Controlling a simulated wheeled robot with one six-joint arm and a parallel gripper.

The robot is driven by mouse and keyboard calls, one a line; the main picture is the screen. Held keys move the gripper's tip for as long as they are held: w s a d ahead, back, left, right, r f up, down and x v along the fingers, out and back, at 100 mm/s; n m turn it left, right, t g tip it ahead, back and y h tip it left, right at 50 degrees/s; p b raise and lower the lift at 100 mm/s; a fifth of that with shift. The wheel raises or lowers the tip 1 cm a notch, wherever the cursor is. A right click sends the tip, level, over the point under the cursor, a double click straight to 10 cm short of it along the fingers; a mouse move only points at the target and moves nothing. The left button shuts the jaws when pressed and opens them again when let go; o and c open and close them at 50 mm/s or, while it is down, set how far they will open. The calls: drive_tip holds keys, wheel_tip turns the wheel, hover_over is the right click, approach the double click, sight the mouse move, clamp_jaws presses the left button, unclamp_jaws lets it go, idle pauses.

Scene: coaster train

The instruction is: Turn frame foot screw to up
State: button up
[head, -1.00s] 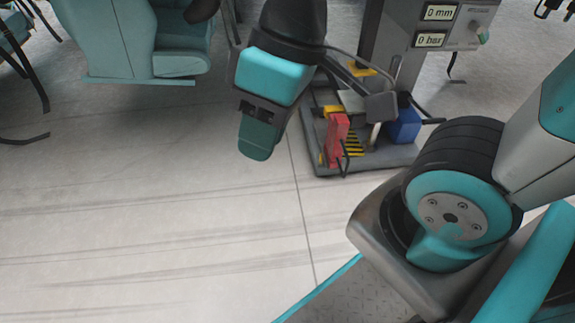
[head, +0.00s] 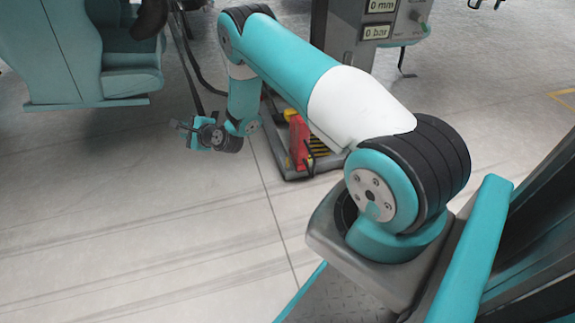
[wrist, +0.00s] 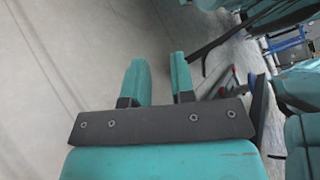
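My gripper (wrist: 158,78) shows in the wrist view with its two teal fingers apart and nothing between them. In the head view my gripper (head: 184,132) is small and far out, above the pale floor, left of a grey base plate (head: 295,172). I cannot make out a frame foot screw in either view. A stand (head: 340,35) with 0 mm and 0 bar displays rises behind my arm. A red part (head: 300,142) stands on its base plate, beside yellow and black stripes. My arm hides much of this base.
A teal coaster seat (head: 125,60) is at the upper left of the head view. More teal seats (wrist: 300,90) and a dark bar (wrist: 222,37) lie at the right of the wrist view. The floor (head: 110,225) in front is clear.

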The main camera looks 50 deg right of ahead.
drive_tip(key=s+d+f+m+t+h, duration=0.1)
drive_tip(key=s+d+f+m+h, duration=0.25)
drive_tip(key=f, duration=0.25)
drive_tip(key=s+d+f+m+h, duration=0.2)
drive_tip(key=d+f+m, duration=0.3)
drive_tip(key=f, duration=0.2)
drive_tip(key=m+g+h+b, duration=0.2)
drive_tip(key=m+g+h, duration=0.2)
drive_tip(key=m+h, duration=0.75)
approach(287, 166)
drive_tip(key=shift+m+y, duration=0.7)
drive_tip(key=shift+m, duration=0.1)
drive_tip(key=b+x, duration=0.2)
drive_tip(key=b, duration=0.2)
drive_tip(key=b+x, duration=0.3)
drive_tip(key=b, duration=0.2)
drive_tip(key=b+x, duration=0.3)
drive_tip(key=b, duration=0.1)
drive_tip(key=shift+s+d+r, duration=0.2)
drive_tip(key=shift+s+r, duration=0.1)
drive_tip(key=shift+r, duration=0.1)
drive_tip(key=b+x, duration=0.2)
drive_tip(key=b, duration=0.2)
drive_tip(key=w+d+b, duration=0.1)
drive_tip(key=b, duration=0.2)
drive_tip(key=shift+r, duration=0.3)
drive_tip(key=shift+r, duration=0.15)
clamp_jaws()
